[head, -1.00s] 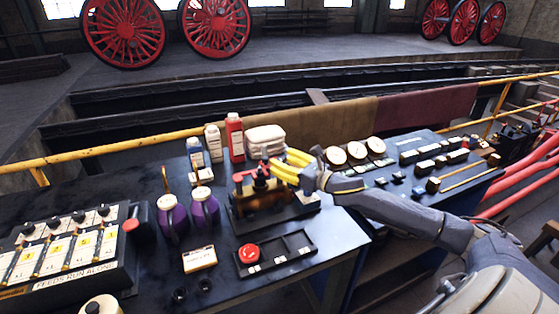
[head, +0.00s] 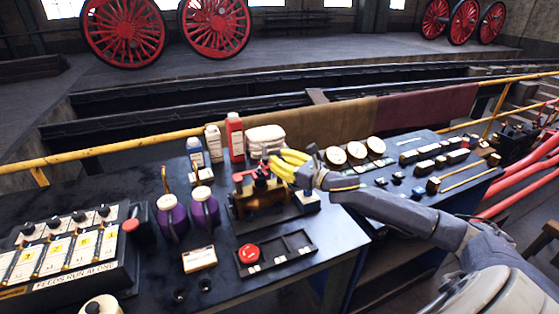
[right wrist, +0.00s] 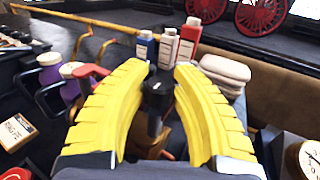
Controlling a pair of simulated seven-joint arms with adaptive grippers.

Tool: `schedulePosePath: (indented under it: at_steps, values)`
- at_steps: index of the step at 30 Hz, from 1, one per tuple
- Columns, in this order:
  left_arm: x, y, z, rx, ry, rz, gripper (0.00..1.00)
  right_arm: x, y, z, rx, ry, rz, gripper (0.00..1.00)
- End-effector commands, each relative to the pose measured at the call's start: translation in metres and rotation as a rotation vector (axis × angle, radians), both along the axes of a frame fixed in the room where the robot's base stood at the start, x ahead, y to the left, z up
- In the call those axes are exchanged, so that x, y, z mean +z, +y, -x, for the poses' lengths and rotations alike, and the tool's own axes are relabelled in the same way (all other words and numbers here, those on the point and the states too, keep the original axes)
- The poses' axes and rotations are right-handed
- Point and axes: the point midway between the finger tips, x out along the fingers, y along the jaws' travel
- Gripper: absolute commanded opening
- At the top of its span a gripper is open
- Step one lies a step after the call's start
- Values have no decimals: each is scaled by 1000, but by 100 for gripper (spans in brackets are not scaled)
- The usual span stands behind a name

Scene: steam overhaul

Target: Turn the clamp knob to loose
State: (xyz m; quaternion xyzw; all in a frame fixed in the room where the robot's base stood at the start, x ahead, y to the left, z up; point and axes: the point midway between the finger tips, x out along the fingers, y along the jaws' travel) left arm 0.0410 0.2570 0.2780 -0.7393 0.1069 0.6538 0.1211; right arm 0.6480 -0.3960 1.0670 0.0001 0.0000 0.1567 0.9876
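The clamp knob (right wrist: 157,92) is black and stands upright on a brown and black clamp fixture (head: 262,201) on the dark bench. In the right wrist view it shows between my right gripper's two yellow fingers (right wrist: 163,70). In the head view these fingers (head: 276,162) reach in from the right at the top of the fixture. They are apart, with thin gaps beside the knob, and I see no clear contact. A red handle (right wrist: 92,71) sits just left of the knob. Any marking on the knob cannot be read. My left gripper is out of view.
Two purple jugs (head: 205,207) stand left of the fixture. Bottles (head: 235,137) and a pale folded cloth stack (head: 265,140) stand behind it. Round gauges (head: 357,151) are on the right panel.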

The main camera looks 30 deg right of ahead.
Motion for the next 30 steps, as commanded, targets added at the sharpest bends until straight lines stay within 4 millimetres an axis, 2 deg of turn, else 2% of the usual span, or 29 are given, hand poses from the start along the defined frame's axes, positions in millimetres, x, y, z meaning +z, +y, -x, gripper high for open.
schedulePosePath:
  at_steps: [1,4,20,30]
  values:
    - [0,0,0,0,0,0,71,0,0,0,0,0,0,11]
    - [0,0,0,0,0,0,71,0,0,0,0,0,0,0]
    - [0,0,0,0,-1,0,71,0,-1,0,68,0,2,0]
    - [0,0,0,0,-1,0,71,1,-1,-1,259,0,4,0]
